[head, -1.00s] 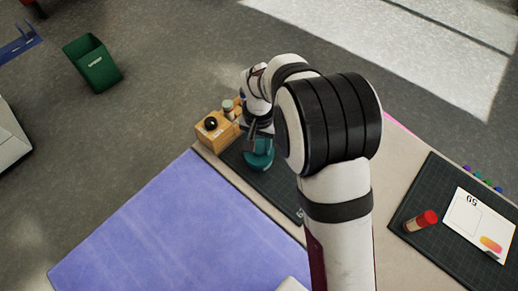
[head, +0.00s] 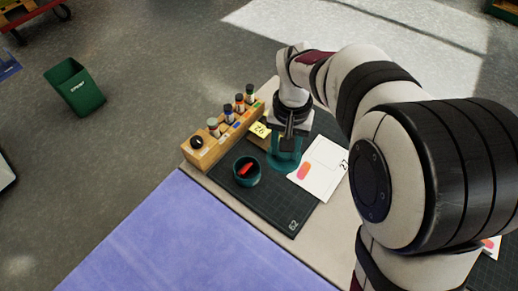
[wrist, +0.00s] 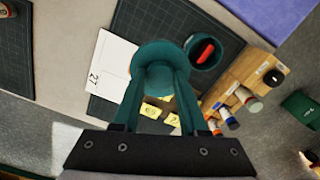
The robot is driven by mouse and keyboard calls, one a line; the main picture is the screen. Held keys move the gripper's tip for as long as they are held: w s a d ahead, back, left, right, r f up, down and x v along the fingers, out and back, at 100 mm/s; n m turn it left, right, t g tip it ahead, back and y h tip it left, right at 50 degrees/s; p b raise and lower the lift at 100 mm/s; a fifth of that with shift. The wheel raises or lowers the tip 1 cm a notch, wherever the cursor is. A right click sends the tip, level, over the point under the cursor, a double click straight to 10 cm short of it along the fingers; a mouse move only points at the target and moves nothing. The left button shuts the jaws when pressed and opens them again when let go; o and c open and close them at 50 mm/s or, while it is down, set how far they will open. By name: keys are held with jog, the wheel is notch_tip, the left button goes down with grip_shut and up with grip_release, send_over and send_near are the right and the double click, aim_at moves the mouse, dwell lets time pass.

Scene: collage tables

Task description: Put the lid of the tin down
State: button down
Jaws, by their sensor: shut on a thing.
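The tin (head: 240,181) is a round teal pot standing open on the dark mat, with a red piece (head: 246,168) inside. The tin (wrist: 190,57) also shows open in the wrist view. My gripper (head: 287,143) is shut on the round teal lid (head: 284,163), to the right of the tin and clear of its mouth. In the wrist view the lid (wrist: 160,58) sits between my fingertips and hides part of what is beneath. I cannot tell how high it is above the mat.
A dark cutting mat (head: 270,208) lies under the tin, with bare room in front of it. A white card (head: 322,172) lies right of the lid. A wooden rack (head: 214,148) with several small bottles and yellow notes (head: 260,131) stand behind.

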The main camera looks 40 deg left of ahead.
jog(key=s+d+f+n, duration=0.15)
jog(key=d+n, duration=0.25)
jog(key=d, duration=1.1)
jog(key=s+a+f, duration=0.1)
jog(key=a+f, duration=0.1)
jog(key=a, duration=0.1)
jog(key=s+a+f, duration=0.1)
jog(key=a+f, duration=0.2)
jog(key=a, duration=0.1)
jog(key=s+a+f, duration=0.1)
jog(key=a+f, duration=0.1)
jog(key=a, duration=0.1)
jog(key=shift+a+f, duration=0.15)
jog(key=shift+f, duration=0.1)
jog(key=f, duration=0.4)
jog(key=shift+a+f, duration=0.1)
jog(key=shift+a, duration=0.1)
jog(key=shift+f, duration=0.1)
jog(key=shift+c, duration=2.2)
grip_release()
